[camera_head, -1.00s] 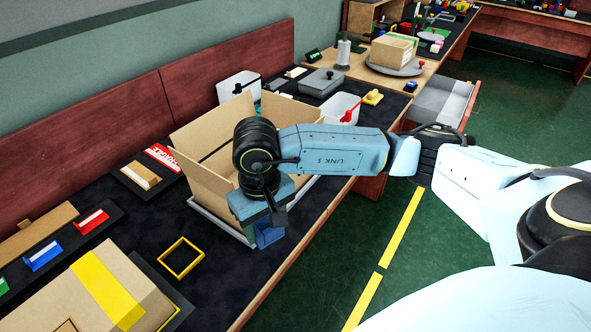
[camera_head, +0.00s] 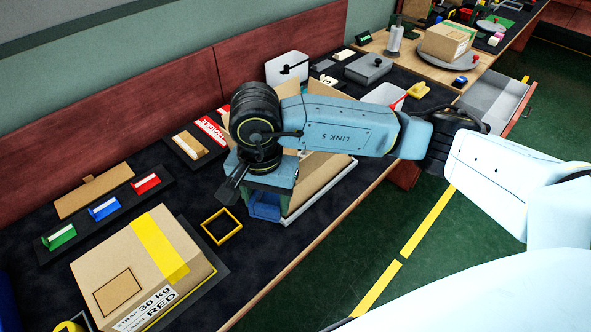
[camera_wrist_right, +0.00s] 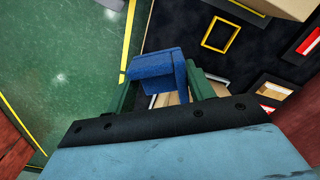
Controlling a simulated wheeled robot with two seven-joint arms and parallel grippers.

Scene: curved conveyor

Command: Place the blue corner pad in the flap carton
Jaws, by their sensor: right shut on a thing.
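The blue corner pad (camera_wrist_right: 158,75) is between the fingers of my right gripper (camera_wrist_right: 160,88), which is shut on it in the right wrist view. In the head view the pad (camera_head: 265,206) shows below my right gripper (camera_head: 268,190), near the front left of the flap carton. The open flap carton (camera_head: 327,175) is largely hidden behind my right arm, with its tan flap and part of its pale tray visible. Whether the pad is over the carton's opening or beside it I cannot tell. My left gripper is not in view.
A closed carton with yellow tape (camera_head: 130,265) sits at the front left. A yellow square frame (camera_head: 222,226) lies between it and the flap carton. Small red, blue and green blocks (camera_head: 103,208) line the left. A grey lidded box (camera_head: 369,68) stands farther back.

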